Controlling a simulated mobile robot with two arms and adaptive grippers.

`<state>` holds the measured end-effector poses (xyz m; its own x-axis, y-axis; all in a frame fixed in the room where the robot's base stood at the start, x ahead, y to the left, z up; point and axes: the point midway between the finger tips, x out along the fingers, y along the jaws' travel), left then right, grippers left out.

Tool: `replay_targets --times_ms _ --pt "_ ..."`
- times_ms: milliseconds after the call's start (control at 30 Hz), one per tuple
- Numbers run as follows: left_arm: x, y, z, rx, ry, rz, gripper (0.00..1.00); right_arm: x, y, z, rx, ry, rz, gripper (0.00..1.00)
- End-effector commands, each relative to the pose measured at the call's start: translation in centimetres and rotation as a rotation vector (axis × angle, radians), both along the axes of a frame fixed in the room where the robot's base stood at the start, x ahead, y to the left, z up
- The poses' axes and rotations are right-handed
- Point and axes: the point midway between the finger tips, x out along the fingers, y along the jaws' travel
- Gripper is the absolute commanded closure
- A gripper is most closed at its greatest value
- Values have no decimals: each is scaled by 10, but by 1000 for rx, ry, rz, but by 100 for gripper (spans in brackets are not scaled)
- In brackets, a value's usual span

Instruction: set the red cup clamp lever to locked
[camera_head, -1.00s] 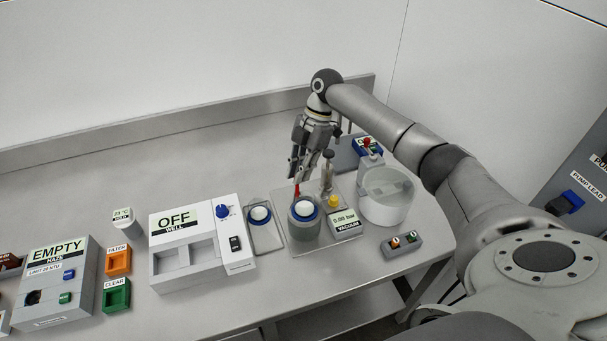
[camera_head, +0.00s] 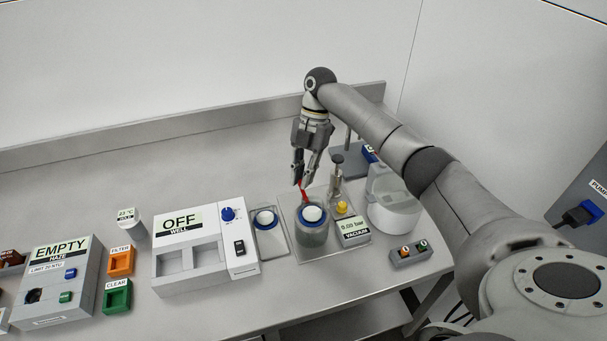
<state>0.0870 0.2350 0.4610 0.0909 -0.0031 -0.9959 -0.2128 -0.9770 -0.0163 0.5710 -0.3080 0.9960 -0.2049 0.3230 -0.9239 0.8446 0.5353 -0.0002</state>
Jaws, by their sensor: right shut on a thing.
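The red clamp lever (camera_head: 304,193) stands at the back of a grey cup with a blue rim and white top (camera_head: 312,216). The lever leans up from the cup's rim. My right gripper (camera_head: 303,182) comes down from above and behind the cup, and its fingers are shut on the upper part of the lever, hiding its tip. The cup sits on a flat steel plate (camera_head: 307,255). My left gripper is not in view.
A valve with a yellow knob (camera_head: 341,208) and a vacuum display reading 0.00 bar (camera_head: 355,228) stand right of the cup. A white vessel (camera_head: 394,215) is farther right. A second blue-rimmed piece (camera_head: 265,218) and the white WELL unit (camera_head: 180,258) are left.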

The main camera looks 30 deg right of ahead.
Motion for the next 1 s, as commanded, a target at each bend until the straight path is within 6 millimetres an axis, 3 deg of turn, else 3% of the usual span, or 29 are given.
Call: replay_targets --times_ms 167,200,267,633,767,1000 --pt "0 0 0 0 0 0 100 0 1 1 3 -1 2 100" --pt "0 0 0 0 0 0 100 0 2 1 3 -1 2 81" --pt "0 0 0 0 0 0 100 0 1 1 3 -1 2 76" --pt "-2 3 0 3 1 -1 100 1 -1 4 2 -1 -1 76" --pt "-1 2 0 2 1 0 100 5 -6 19 1 -2 -1 76" --pt "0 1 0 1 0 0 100 17 -22 72 4 -4 -1 76"
